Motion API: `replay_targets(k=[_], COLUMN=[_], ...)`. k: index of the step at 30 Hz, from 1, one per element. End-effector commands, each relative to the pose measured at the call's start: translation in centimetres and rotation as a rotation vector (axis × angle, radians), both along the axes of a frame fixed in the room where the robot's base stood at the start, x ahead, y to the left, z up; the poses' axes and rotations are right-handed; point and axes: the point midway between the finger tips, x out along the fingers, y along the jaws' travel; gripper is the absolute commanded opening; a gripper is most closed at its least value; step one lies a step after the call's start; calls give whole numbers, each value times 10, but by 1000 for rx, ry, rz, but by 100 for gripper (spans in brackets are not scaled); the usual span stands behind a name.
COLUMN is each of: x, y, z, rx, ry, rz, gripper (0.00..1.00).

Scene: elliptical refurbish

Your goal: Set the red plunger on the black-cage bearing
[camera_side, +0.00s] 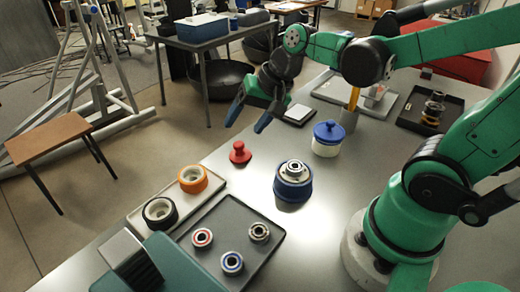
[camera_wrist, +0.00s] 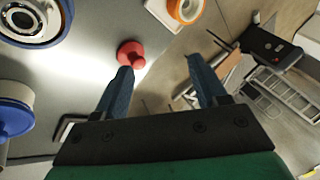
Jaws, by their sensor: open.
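The red plunger (camera_side: 240,153) stands upright on the grey table, knob up. In the wrist view the plunger (camera_wrist: 130,54) shows just beyond the left fingertip, not between the fingers. My gripper (camera_side: 250,113) is open and empty, in the air above and behind the plunger in the side view; its two blue fingers (camera_wrist: 162,78) are spread wide. Three small bearings lie on the dark grey tray (camera_side: 228,208): a red-ringed one (camera_side: 202,238), a blue-ringed one (camera_side: 232,263) and a dark one (camera_side: 259,232), which looks like the black-cage bearing. Cage details are too small to confirm.
A large blue-and-silver bearing unit (camera_side: 293,183) stands right of the plunger, with a blue-lidded jar (camera_side: 328,138) behind it. An orange ring (camera_side: 193,179) and black ring (camera_side: 160,213) lie on a pale tray. Clear table surrounds the plunger.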

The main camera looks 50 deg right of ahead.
Motion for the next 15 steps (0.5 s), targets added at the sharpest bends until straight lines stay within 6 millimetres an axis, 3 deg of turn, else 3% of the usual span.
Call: replay_targets(k=[6,8,9,15], x=[-28,-31,-33,-34], y=[6,6,6,5], z=[10,12,12,13], rx=[-390,-452,-484,-533], ry=[-157,-180,-192,-209], rz=[369,428,458,502], gripper=[65,65,70,70])
